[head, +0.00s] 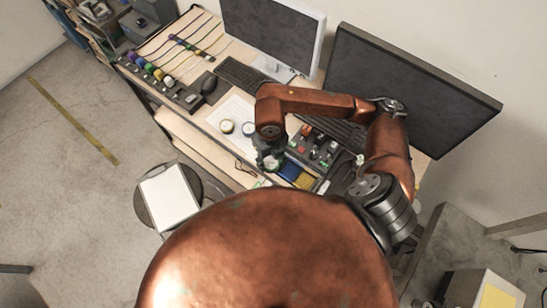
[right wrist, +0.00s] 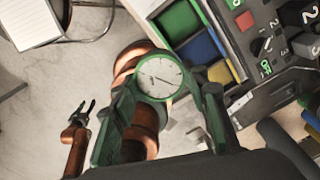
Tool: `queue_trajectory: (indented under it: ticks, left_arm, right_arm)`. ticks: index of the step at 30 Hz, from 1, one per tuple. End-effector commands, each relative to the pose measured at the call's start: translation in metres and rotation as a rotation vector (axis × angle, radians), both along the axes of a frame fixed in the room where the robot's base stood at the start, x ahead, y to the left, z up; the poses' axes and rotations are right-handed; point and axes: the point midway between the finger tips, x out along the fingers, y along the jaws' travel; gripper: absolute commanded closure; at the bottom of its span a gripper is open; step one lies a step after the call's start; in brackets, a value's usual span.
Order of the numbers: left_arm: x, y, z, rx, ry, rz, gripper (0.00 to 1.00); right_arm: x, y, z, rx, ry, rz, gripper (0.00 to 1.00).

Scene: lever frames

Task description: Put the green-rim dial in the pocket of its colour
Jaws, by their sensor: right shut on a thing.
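The green-rim dial (right wrist: 159,77) has a white face and a needle. My right gripper (right wrist: 160,95) is shut on it, with a finger at either side of the dial in the right wrist view. In the head view this gripper (head: 268,160) is over the desk's front part, and the dial is hard to make out. The green pocket (right wrist: 178,22) is beyond the dial, up and to the right, and looks empty. The blue pocket (right wrist: 203,49) and yellow pocket (right wrist: 226,73) lie in a row with it. My left gripper (right wrist: 84,112) shows small, low and apparently open, far from the desk.
Two other dials (head: 227,126) (head: 249,129) lie on white paper left of my right gripper. A dark control panel (head: 315,147) with switches and knobs stands just right of the pockets.

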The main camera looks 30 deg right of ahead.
Motion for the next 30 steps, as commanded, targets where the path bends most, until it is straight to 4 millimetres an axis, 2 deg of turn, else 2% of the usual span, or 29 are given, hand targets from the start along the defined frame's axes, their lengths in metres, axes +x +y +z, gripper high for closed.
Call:
queue_trajectory:
  ticks: [2,6,9,17,22,24,30]
  left_arm:
    - [0.0,0.0,0.007,0.0,0.0,0.0,0.6]
    - [0.0,0.0,0.012,0.0,-0.001,0.0,0.6]
    - [0.001,0.0,0.014,0.0,-0.001,0.0,0.6]
    - [0.001,-0.001,0.017,0.0,-0.002,0.0,0.6]
    - [0.002,-0.001,0.029,0.0,-0.003,-0.001,0.6]
    - [0.002,-0.001,0.032,0.0,-0.004,-0.001,0.6]
    - [0.002,-0.001,0.03,-0.001,-0.004,-0.001,0.6]
  right_arm:
    - [0.01,-0.015,-0.008,-0.003,0.004,-0.007,0.89]
    - [0.023,-0.029,-0.035,0.0,0.005,-0.004,0.89]
    - [0.029,-0.036,-0.047,0.0,0.002,-0.002,0.89]
    - [0.038,-0.045,-0.061,0.001,0.0,0.0,0.89]
    - [0.038,-0.046,-0.083,0.002,0.005,0.0,0.89]
    - [0.038,-0.046,-0.092,0.002,0.003,0.0,0.99]
    - [0.037,-0.047,-0.098,-0.001,0.005,0.003,1.0]
